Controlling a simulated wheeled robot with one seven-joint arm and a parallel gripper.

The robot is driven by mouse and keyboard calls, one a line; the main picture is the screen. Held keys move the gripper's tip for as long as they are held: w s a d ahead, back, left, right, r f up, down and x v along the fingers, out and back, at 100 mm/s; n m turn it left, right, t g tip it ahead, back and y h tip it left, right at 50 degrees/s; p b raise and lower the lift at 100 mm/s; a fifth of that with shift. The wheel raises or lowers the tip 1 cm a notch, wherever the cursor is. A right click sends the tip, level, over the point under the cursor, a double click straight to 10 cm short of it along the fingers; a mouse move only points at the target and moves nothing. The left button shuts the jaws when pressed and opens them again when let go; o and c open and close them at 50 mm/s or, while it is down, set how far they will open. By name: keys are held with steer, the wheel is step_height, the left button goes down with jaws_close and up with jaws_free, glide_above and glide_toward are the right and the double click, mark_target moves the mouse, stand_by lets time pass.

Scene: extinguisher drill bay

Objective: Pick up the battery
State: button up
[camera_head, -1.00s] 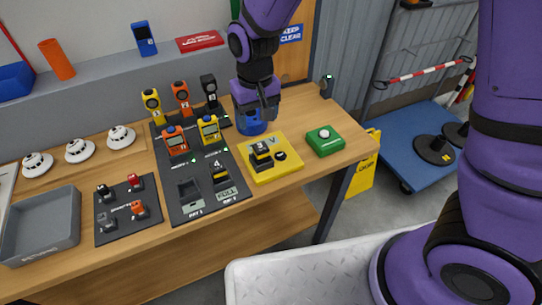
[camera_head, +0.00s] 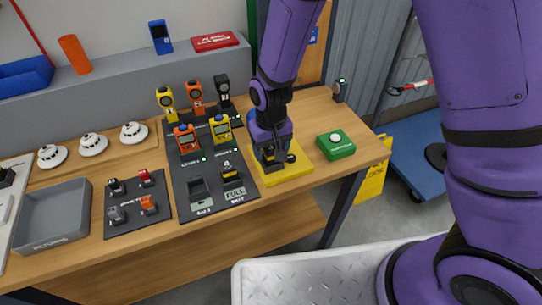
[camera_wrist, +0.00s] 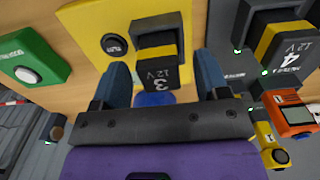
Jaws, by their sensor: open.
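A black and yellow 12 V battery marked 3 (camera_wrist: 158,68) stands in the yellow plate (camera_wrist: 85,12). In the head view my gripper (camera_head: 273,158) is over that plate (camera_head: 292,172) and mostly hides this battery. In the wrist view my gripper (camera_wrist: 162,68) is open, with one blue finger on each side of battery 3.
A green button box (camera_head: 336,146) stands right of the plate. The dark panel (camera_head: 192,208) with an empty bay and several upright handheld devices is to the left. A grey returns tray (camera_head: 52,215) is at the table's left. The front right tabletop is clear.

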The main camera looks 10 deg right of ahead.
steer(key=shift+f, duration=0.45)
jaws_close()
steer(key=shift+r, duration=0.2)
